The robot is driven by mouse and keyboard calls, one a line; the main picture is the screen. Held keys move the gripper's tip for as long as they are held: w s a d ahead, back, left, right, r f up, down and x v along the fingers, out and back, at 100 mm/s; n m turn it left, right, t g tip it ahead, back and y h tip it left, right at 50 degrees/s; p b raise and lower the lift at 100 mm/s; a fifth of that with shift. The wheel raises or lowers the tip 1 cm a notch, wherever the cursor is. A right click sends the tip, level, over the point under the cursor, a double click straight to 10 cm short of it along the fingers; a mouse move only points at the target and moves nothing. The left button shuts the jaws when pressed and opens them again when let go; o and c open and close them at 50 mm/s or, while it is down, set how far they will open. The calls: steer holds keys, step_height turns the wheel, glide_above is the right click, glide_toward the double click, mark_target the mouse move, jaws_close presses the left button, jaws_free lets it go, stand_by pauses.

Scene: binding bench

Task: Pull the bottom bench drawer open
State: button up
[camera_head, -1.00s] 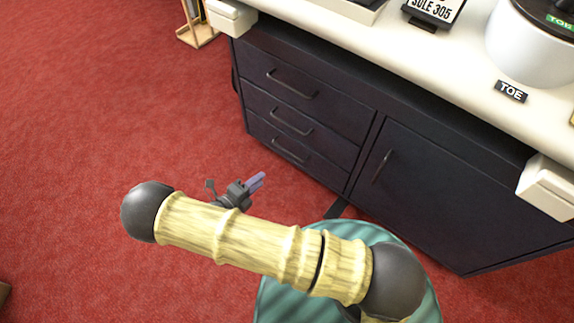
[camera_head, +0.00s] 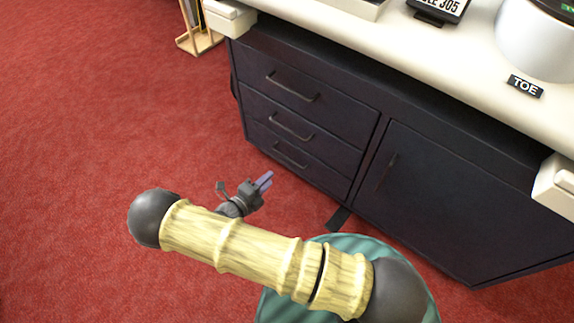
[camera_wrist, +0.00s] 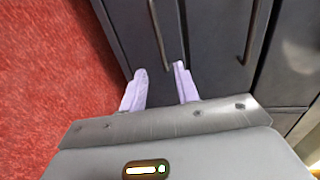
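The bottom bench drawer (camera_head: 262,137) is the lowest of three dark drawers on the left of the bench, and its front looks flush. Its dark bar handle (camera_head: 291,155) also shows in the wrist view (camera_wrist: 157,30). My gripper (camera_head: 266,181) is in front of the drawer, left of and below this handle in the head view. In the wrist view my gripper (camera_wrist: 160,70) is open with two lilac fingers apart. The near end of the handle shows between the fingertips there, but they do not grip it. The remaining distance is hard to judge.
The middle drawer handle (camera_head: 291,126) and top drawer handle (camera_head: 292,88) are above. A cupboard door (camera_head: 430,190) is to the right. The pale benchtop (camera_head: 440,65) overhangs the drawers. Red carpet (camera_head: 90,120) at left is clear. A small wooden rack (camera_head: 200,40) stands behind.

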steer(key=b+x, duration=0.5)
steer(key=x, duration=0.6)
steer(key=shift+w, duration=0.15)
jaws_close()
